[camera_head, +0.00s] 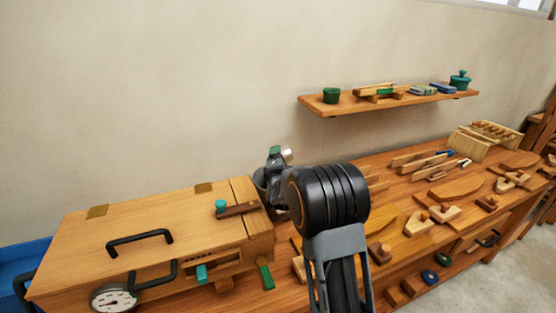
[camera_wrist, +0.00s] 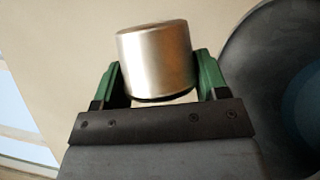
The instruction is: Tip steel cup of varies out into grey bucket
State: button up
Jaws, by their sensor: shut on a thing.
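My gripper (camera_wrist: 158,78) is shut on the steel cup (camera_wrist: 155,60), with one green finger on each side of it. In the head view the cup (camera_head: 287,154) shows as a small bright shape beside my gripper (camera_head: 276,156), above the bench. The cup looks tilted; its mouth and any contents are hidden. The grey bucket (camera_head: 260,180) is mostly hidden behind my arm, below the gripper. In the wrist view a large dark round shape, which looks like the bucket (camera_wrist: 240,75), fills the right side, close beside the cup.
A wooden chest (camera_head: 90,240) with black handles and a dial stands left of the bucket. Wooden tools and blocks (camera_head: 440,215) cover the bench to the right. A wall shelf (camera_head: 400,101) holds a green pot (camera_head: 331,95) and small items. The wall above the chest is clear.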

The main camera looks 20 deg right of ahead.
aim_at(289, 153)
jog(key=shift+r, duration=0.1)
jog(key=m, duration=0.1)
jog(key=d+r+m+g+p, duration=0.1)
jog(key=shift+m, duration=0.3)
jog(key=m, duration=0.1)
jog(key=m+g+p, duration=0.1)
jog(key=d+m+y, duration=0.1)
jog(key=m, duration=0.1)
jog(key=shift+s+r+p, duration=0.15)
jog(key=shift+r+p, duration=0.2)
jog(key=shift+d+r+m+g, duration=0.15)
jog(key=shift+d+m+g, duration=0.3)
jog(key=shift+m, duration=0.45)
jog(key=shift+d+m+g+y+b, duration=0.35)
jog(key=shift+m+y+b, duration=0.45)
jog(key=shift+m, duration=0.1)
jog(key=shift+d+r+m+p, duration=0.15)
jog(key=shift+r+m+p, duration=0.25)
jog(key=shift+r+p, duration=0.05)
jog(key=shift+d+r+m+y, duration=0.1)
jog(key=shift+d+m+y, duration=0.05)
jog(key=shift+m+y, duration=0.15)
jog(key=p, duration=0.2)
jog(key=m+p, duration=0.1)
jog(key=p, duration=0.2)
jog(key=shift+d+r+g+y, duration=0.15)
jog(key=shift+r+g+y, duration=0.15)
